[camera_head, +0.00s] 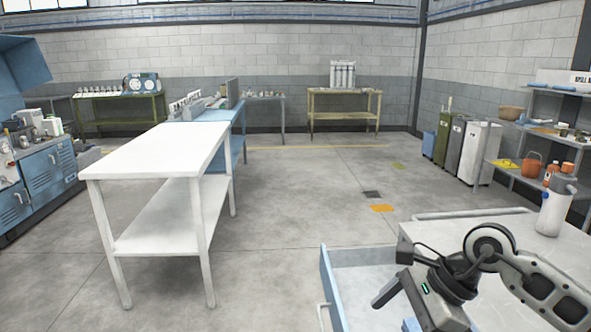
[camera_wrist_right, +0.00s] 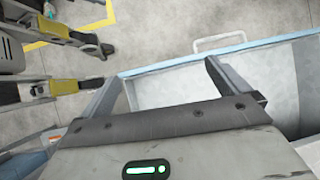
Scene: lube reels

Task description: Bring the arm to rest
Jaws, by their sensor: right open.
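My right arm (camera_head: 540,285) reaches in from the lower right in the head view. Its gripper (camera_head: 392,275) hangs over an open blue-edged drawer (camera_head: 328,285). In the right wrist view the two fingers of the right gripper (camera_wrist_right: 165,75) stand wide apart with nothing between them. The drawer (camera_wrist_right: 270,75) lies beyond and below the fingers there, with its handle on the far side. The part of the drawer floor that shows is pale and bare; the arm hides the rest. My left gripper does not show in the head view.
A grey worktop (camera_head: 480,228) with a white pump bottle (camera_head: 553,208) is beside my right arm. A white two-level table (camera_head: 165,150) stands at left, its top clear. Shelves (camera_head: 560,135) hold containers at right. The middle floor is open.

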